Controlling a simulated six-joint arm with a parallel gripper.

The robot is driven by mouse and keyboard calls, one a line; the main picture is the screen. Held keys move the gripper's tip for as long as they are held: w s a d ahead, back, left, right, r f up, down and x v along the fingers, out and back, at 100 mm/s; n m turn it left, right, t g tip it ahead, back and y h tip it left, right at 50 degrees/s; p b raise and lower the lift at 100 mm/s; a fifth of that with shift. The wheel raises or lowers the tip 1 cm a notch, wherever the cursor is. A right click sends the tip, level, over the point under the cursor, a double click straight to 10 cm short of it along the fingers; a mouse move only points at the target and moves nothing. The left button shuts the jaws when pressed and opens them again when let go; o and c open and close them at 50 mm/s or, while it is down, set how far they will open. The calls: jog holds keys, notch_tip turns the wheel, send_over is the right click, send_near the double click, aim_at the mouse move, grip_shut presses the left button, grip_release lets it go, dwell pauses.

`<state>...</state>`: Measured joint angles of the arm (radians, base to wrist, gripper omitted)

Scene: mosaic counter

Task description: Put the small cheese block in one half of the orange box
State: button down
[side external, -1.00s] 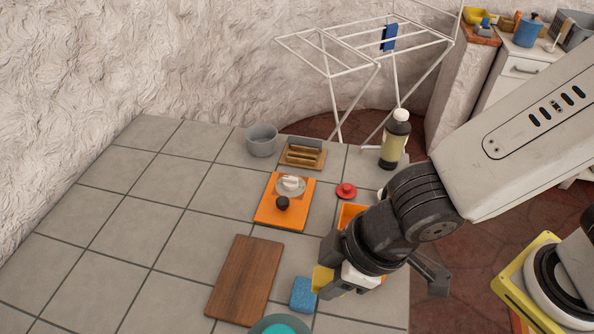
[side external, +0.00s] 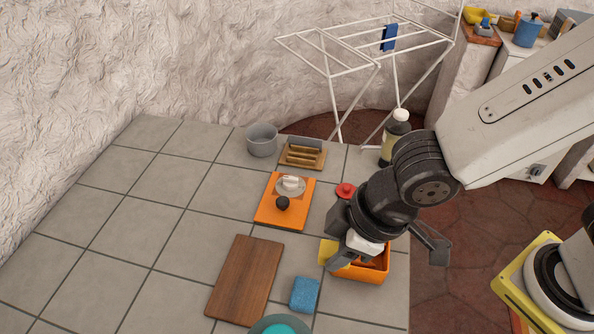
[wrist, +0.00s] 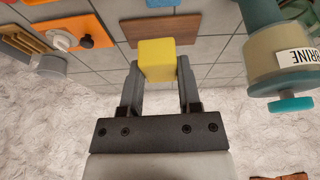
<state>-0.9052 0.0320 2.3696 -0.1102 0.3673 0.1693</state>
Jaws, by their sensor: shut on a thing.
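The small yellow cheese block (side external: 327,254) is held between the fingers of my gripper (side external: 343,258), at the left edge of the orange box in the side view. In the wrist view the cheese block (wrist: 157,58) sits between both fingertips of my gripper (wrist: 158,82), clear of the counter. The orange box (side external: 362,275) stands on the counter below and just right of the block. My gripper and wrist hide its back and left parts, and its halves cannot be made out clearly.
A blue sponge (side external: 304,294) and a brown board (side external: 244,280) lie left of the box. A red knobbed item (side external: 345,190) and an orange board (side external: 265,212) lie behind. A bottle (side external: 388,150) stands farther back. The left counter is clear.

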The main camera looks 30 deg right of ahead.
jog(key=w+d+r, duration=0.1)
jog(key=w+d, duration=0.2)
jog(key=d, duration=0.4)
jog(key=w+d+r, duration=0.2)
jog(key=w+d, duration=0.2)
jog(key=d, duration=0.3)
jog(key=shift+w+r+m, duration=0.25)
jog(key=shift+r+m, duration=0.05)
jog(key=shift+f, duration=0.1)
jog(key=shift+f, duration=6.05)
jog(key=shift+f, duration=0.35)
jog(key=shift+c, duration=1.1)
grip_release()
jog(key=shift+d+r, duration=0.15)
jog(key=shift+d, duration=0.05)
